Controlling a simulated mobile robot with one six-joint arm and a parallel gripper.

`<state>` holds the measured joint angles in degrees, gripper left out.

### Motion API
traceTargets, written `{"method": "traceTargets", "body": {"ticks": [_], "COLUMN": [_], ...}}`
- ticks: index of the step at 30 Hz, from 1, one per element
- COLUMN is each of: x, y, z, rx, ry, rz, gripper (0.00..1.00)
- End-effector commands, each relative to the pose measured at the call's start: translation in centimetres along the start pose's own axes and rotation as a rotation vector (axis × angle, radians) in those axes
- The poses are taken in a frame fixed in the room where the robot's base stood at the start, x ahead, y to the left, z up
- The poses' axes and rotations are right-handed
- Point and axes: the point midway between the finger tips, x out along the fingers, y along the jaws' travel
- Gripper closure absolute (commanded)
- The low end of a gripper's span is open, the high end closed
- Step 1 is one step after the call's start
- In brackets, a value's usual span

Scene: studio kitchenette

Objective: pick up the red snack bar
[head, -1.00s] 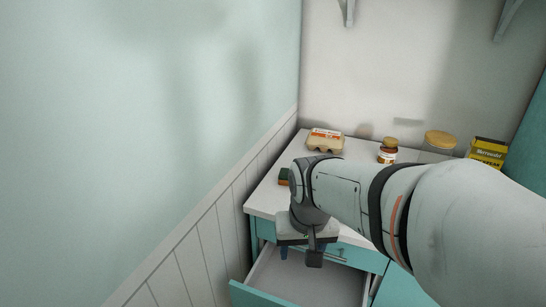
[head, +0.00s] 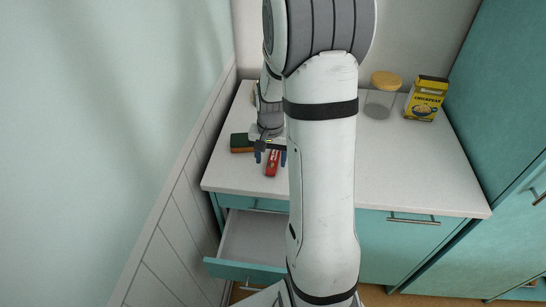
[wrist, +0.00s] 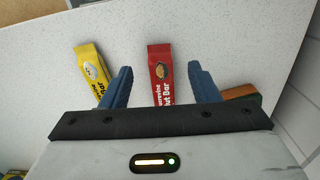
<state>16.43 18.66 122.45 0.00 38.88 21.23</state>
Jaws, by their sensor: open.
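The red snack bar (head: 273,163) lies on the white countertop, beneath and just in front of my gripper (head: 270,157). In the wrist view the red bar (wrist: 160,82) lies lengthwise between the two blue fingers of my gripper (wrist: 160,71), with a gap on each side. Its near end is hidden behind the gripper body. The gripper is open and holds nothing. I cannot tell how high the fingers are above the counter.
A yellow bar (wrist: 91,66) lies close outside one finger. A green and orange sponge (head: 242,143) lies on the other side. A glass jar (head: 381,100) and yellow chickpea box (head: 426,100) stand at the back. A drawer (head: 225,268) is open below. The counter's right half is clear.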

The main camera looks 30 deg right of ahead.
Motion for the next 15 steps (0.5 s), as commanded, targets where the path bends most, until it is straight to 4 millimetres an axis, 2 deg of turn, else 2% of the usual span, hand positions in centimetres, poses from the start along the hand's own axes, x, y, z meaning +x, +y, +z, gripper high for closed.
{"method": "traceTargets", "body": {"ticks": [7, 15], "x": [3.3, 3.9], "y": [0.0, -0.2], "z": [0.4, 0.4], "rx": [-0.01, -0.014], "ry": [-0.003, 0.0], "rz": [0.001, 0.0], "gripper": [0.45, 0.45]}}
